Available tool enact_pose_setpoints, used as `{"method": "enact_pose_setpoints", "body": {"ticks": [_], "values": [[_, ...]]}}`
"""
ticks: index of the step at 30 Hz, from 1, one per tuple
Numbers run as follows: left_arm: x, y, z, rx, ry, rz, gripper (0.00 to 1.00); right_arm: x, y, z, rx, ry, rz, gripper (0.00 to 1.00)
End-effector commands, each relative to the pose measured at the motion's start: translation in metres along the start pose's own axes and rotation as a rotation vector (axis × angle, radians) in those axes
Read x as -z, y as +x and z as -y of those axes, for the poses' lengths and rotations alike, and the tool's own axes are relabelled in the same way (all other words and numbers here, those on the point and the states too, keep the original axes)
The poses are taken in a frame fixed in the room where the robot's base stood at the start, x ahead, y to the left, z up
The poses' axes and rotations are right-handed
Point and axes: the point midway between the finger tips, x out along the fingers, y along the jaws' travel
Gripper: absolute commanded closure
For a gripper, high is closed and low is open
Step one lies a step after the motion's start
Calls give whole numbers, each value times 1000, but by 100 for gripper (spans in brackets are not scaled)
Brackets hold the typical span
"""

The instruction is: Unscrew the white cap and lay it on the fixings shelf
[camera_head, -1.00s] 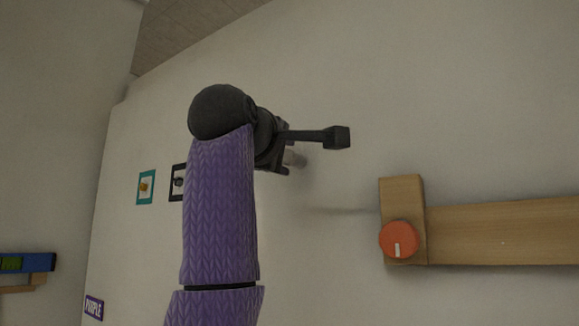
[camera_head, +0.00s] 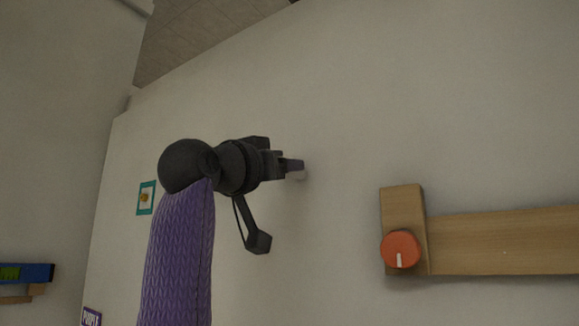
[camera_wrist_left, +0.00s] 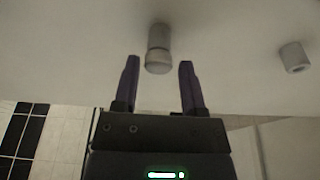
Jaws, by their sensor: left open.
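A pale, whitish cap (camera_wrist_left: 158,62) sits at the end of a short grey stub (camera_wrist_left: 159,36) standing out from the wall. In the head view a small pale piece of it (camera_head: 301,175) shows just past my fingers. My left gripper (camera_head: 290,168) points at the wall there. In the left wrist view its two fingers (camera_wrist_left: 159,63) are open, with the cap between or just beyond the tips; I cannot tell how deep. No contact shows. I cannot make out the fixings shelf for sure. My right gripper is not in view.
A second pale cylinder (camera_wrist_left: 293,57) stands to the right in the wrist view. In the head view, a wooden board (camera_head: 500,242) with a red knob (camera_head: 400,249) is at right, a teal-framed relief (camera_head: 146,198) and a blue-green block (camera_head: 30,273) at left. The wall above is clear.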

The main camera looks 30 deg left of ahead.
Motion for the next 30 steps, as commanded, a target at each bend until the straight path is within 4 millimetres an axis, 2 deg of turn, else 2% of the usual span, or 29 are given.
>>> {"method": "enact_pose_setpoints", "body": {"ticks": [1, 6, 9, 13, 19, 27, 29, 30], "values": [[0, 0, 0, 0, -1, 0, 46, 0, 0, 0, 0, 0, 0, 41], [0, 0, 0, 0, -2, 0, 82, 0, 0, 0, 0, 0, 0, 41], [0, 0, 0, 1, -3, 0, 100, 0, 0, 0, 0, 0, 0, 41], [-1, 0, -1, 8, -35, 0, 100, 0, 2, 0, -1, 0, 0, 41], [0, -1, -3, 100, -401, 0, 100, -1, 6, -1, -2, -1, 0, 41], [0, -1, -2, 114, -446, 0, 100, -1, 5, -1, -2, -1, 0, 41], [1, -1, -3, 128, -508, 0, 100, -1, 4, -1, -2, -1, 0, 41], [2, 0, -4, 149, -594, 0, 100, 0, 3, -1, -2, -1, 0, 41]]}}
